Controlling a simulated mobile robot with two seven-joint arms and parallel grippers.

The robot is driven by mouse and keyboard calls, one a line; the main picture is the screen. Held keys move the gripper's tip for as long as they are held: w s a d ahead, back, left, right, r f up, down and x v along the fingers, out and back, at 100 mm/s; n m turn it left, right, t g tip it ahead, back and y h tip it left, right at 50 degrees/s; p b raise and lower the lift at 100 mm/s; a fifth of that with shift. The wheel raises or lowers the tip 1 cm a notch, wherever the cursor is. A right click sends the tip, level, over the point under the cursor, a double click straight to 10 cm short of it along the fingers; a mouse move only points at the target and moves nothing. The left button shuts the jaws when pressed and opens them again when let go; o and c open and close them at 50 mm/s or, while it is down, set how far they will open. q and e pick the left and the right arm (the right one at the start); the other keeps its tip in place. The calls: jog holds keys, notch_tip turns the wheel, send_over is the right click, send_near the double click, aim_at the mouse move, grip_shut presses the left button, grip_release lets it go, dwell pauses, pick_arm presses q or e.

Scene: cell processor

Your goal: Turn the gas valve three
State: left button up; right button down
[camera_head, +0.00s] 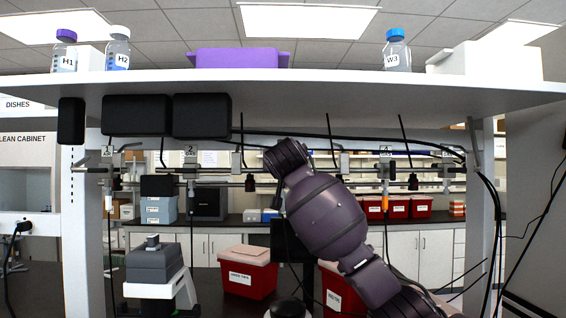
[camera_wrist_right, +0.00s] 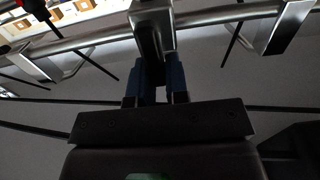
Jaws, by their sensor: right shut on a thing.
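In the right wrist view, the blue fingers of my right gripper (camera_wrist_right: 157,82) are shut on the grey metal handle of a valve (camera_wrist_right: 153,22) on the pipe rail. One finger is on each side of the handle. In the head view my right arm crosses the middle, and its wrist hides this gripper and the valve that it holds. No number label shows on the held valve. The valve labelled 2 (camera_head: 190,172) is to the left of my arm, and the valve labelled 4 (camera_head: 386,170) is to the right. My left gripper is in neither view.
A shelf (camera_head: 330,87) with bottles and boxes runs above the rail. Black cables and thin rods hang around the pipes. A grey device on a white stand (camera_head: 157,285) is at lower left. A red bin (camera_head: 247,278) stands beside my arm.

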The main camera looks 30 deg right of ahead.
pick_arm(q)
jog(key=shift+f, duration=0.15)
pick_arm(e)
jog(key=shift+d+f+m+b, duration=0.1)
jog(key=shift+m+b, duration=0.5)
jog(key=shift+s+d+m+b, duration=0.1)
jog(key=shift+m+b, duration=0.5)
jog(key=shift+m, duration=0.2)
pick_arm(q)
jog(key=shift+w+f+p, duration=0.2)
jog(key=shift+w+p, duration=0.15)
pick_arm(e)
jog(key=shift+s+d+f+m, duration=0.15)
jog(key=shift+d+f+m, duration=0.2)
jog(key=shift+m, duration=2.15)
jog(key=shift+s+d+f+m, duration=0.1)
jog(key=shift+d+f+m, duration=0.3)
jog(key=shift+m, duration=2.1)
jog(key=shift+s+d+f+m, duration=0.2)
jog(key=shift+f+m, duration=0.25)
jog(key=shift+m, duration=2.05)
jog(key=shift+f, duration=0.1)
jog(key=c, duration=1.1)
grip_release()
